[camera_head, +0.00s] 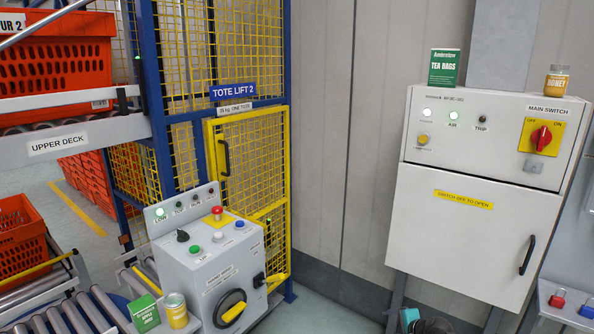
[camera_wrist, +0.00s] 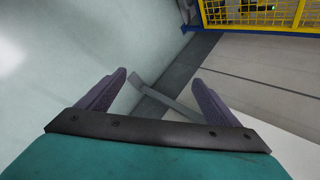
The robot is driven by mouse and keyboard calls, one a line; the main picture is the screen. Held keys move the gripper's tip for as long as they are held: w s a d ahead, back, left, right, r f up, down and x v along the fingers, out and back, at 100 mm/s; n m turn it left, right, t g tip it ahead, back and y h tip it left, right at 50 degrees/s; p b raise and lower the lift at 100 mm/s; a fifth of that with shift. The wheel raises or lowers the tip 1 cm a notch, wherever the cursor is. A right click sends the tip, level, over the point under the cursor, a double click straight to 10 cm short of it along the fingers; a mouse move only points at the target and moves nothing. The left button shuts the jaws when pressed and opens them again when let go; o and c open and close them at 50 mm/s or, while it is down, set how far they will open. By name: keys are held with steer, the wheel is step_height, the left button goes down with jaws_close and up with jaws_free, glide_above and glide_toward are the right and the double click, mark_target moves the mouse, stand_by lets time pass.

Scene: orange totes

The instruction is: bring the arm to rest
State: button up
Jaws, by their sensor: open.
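My gripper (camera_wrist: 159,80) shows in the wrist view with its two purple-grey fingers spread apart. Nothing is between the fingers. Behind them are pale floor, a dark skirting strip and a slanting grey bar (camera_wrist: 165,100), apart from the fingers as far as I can tell. In the head view only a small teal and dark piece, probably of my arm, shows at the bottom edge, below the white cabinet (camera_head: 470,240). The rest of the arm is hidden there.
The tote lift's yellow mesh gate (camera_head: 250,160) and grey control box (camera_head: 215,265) stand at left. Orange totes (camera_head: 55,65) sit on roller decks. A tea box (camera_head: 444,68) and honey jar (camera_head: 557,81) stand on the cabinet. Bare wall (camera_head: 340,150) lies between.

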steer(key=s+a+f+n+g, duration=0.7)
steer(key=s+a+f, duration=1.1)
steer(key=s+f, duration=0.3)
steer(key=s+a+f+n+g, duration=0.1)
steer(key=s+f+n+g, duration=0.1)
steer(key=s, duration=0.5)
steer(key=s+f+n+g, duration=0.2)
steer(key=s+f, duration=0.1)
steer(key=s, duration=0.4)
steer(key=s+d+r+n+g+h, duration=0.1)
steer(key=s+d+n, duration=0.3)
steer(key=s, duration=0.4)
steer(key=shift+n+g+h, duration=0.7)
steer(key=shift+g+h, duration=0.2)
steer(key=shift+r, duration=0.1)
